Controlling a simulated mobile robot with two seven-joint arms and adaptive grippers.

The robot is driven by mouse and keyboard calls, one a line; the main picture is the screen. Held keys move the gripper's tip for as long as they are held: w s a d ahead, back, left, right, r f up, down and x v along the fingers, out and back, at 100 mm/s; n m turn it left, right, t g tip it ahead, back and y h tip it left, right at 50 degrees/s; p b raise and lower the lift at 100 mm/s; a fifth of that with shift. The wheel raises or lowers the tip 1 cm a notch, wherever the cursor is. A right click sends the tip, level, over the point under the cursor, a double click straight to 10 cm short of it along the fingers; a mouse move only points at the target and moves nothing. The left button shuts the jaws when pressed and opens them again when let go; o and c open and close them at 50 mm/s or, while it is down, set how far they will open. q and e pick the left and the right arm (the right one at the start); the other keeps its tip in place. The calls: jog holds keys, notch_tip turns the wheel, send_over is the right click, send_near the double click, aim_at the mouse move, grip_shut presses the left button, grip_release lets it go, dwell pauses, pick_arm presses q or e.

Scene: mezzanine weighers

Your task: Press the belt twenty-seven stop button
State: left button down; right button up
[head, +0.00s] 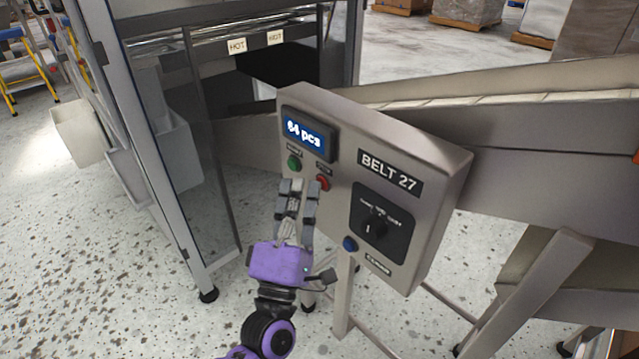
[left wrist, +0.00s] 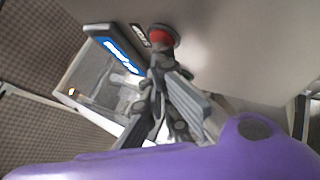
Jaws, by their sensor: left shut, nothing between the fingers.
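The grey control box marked BELT 27 (head: 390,180) stands in the middle of the head view. On it are a red button (head: 323,182), a green button (head: 294,162) to its left, and a display (head: 305,133) reading 64 pcs above them. My purple left gripper (head: 302,188) is just in front of and below the red button. Its fingers are shut and empty. In the left wrist view the red button (left wrist: 163,38) appears right at the shut fingertips (left wrist: 162,62). I cannot tell whether they touch it. My right gripper is not in view.
A black rotary knob (head: 375,226) and a blue button (head: 349,244) are on the lower right of the box. A conveyor (head: 540,130) runs behind it to the right. A metal-framed cabinet with HOT labels (head: 237,46) stands behind left. Speckled floor is open at lower left.

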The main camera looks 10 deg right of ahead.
pick_arm(q)
jog(key=shift+s+a, duration=0.55)
jog(key=shift+a, duration=0.1)
jog(key=shift+a, duration=0.1)
jog(key=shift+s+a+p, duration=0.3)
jog(key=shift+s+a, duration=0.45)
jog(key=shift+a, duration=0.25)
jog(key=shift+s+a+p, duration=0.25)
jog(key=shift+s+a, duration=0.45)
jog(key=shift+a, duration=0.25)
